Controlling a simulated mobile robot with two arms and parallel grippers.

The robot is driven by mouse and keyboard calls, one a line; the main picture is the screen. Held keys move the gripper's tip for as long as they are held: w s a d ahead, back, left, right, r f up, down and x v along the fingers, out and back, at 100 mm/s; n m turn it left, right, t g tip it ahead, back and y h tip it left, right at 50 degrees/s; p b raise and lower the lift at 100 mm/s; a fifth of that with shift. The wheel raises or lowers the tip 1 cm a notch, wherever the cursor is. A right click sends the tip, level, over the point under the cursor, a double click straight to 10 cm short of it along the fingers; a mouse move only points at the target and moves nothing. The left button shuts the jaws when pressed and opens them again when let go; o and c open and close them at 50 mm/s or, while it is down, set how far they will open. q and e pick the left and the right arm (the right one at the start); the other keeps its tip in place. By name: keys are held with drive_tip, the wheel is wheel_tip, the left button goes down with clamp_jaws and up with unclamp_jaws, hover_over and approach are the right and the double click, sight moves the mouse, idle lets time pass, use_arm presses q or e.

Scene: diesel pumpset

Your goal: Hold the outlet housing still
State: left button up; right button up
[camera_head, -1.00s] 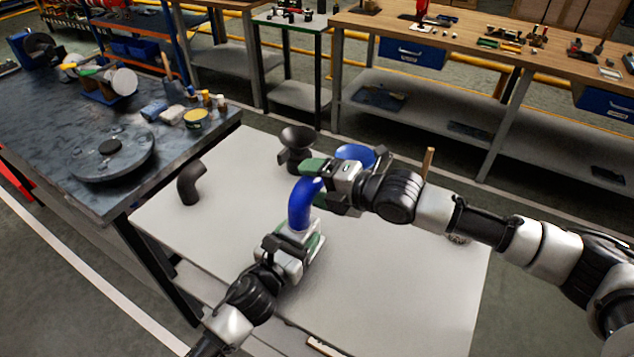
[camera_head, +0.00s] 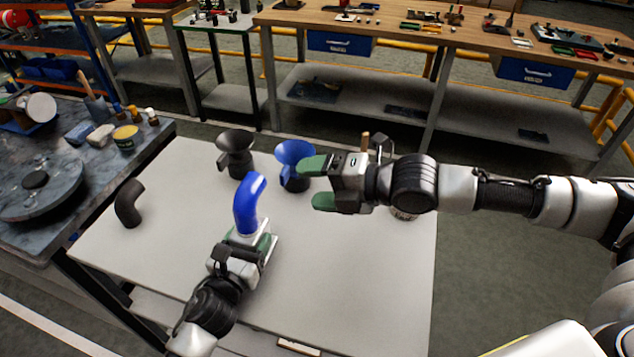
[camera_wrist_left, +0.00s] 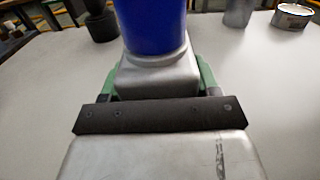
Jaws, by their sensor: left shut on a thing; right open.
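The outlet housing, a grey metal block (camera_head: 250,236), stands at the middle of the white table, and it fills the centre of the left wrist view (camera_wrist_left: 155,72). A blue elbow pipe (camera_head: 246,205) rises upright from its top, its upper end bent to the right. My left gripper (camera_head: 252,244) is shut on the housing, with green fingers on both sides of it. The housing's underside is hidden. My right gripper (camera_head: 321,184) is open and empty, to the right of the elbow and apart from it.
A blue funnel-shaped part (camera_head: 294,172) stands just left of my right gripper's fingers. A black funnel-shaped part (camera_head: 237,160) stands behind the elbow. A dark elbow (camera_head: 128,206) is at the table's left. The white table (camera_head: 350,270) is clear at the front right.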

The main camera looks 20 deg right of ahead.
use_arm(q)
drive_tip(key=o, duration=1.4)
drive_tip(key=shift+c, duration=0.2)
